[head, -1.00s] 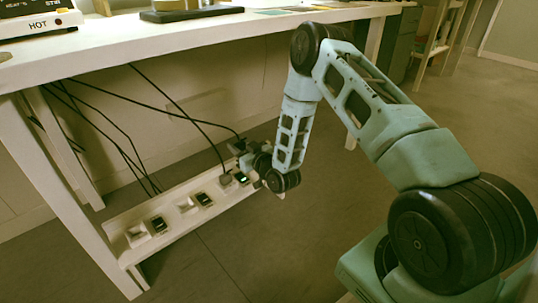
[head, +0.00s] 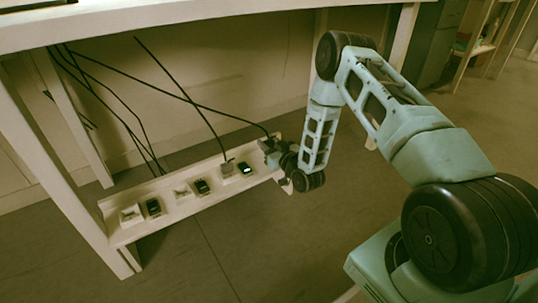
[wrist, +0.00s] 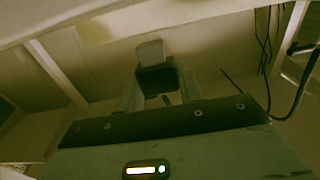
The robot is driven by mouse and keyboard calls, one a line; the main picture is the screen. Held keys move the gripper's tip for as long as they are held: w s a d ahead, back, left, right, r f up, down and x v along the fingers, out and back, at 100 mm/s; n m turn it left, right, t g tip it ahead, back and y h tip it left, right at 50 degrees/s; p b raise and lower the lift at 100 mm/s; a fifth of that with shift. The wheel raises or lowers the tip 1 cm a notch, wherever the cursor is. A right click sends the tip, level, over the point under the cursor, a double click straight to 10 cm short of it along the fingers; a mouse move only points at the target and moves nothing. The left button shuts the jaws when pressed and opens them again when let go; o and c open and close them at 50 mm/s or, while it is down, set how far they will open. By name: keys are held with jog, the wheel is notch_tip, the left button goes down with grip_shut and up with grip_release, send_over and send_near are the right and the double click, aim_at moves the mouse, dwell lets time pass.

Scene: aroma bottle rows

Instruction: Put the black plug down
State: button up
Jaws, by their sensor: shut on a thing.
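My gripper (head: 270,149) is low under the table, at the right end of the white socket shelf (head: 185,212). In the wrist view its fingers (wrist: 160,90) are closed around a dark block, which I take to be the black plug (wrist: 157,79). A pale grey block (wrist: 150,52) shows just beyond it. In the head view a black cable runs down to the gripper, and the plug itself is mostly hidden by the gripper. I cannot tell whether the plug touches the shelf.
The shelf carries pale sockets (head: 131,214) and dark switches (head: 153,207). A grey plug (head: 228,168) with a cable stands by the lit switch (head: 246,169). Several black cables hang behind. The white tabletop (head: 190,25) is overhead; open floor (head: 260,240) lies in front.

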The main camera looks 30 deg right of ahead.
notch_tip(320, 180, down, 3)
jog(key=shift+b, duration=0.7)
jog(key=shift+r, duration=0.1)
jog(key=o, duration=0.6)
jog(key=shift+f, duration=0.2)
jog(key=shift+c, duration=0.2)
jog(key=o, duration=0.4)
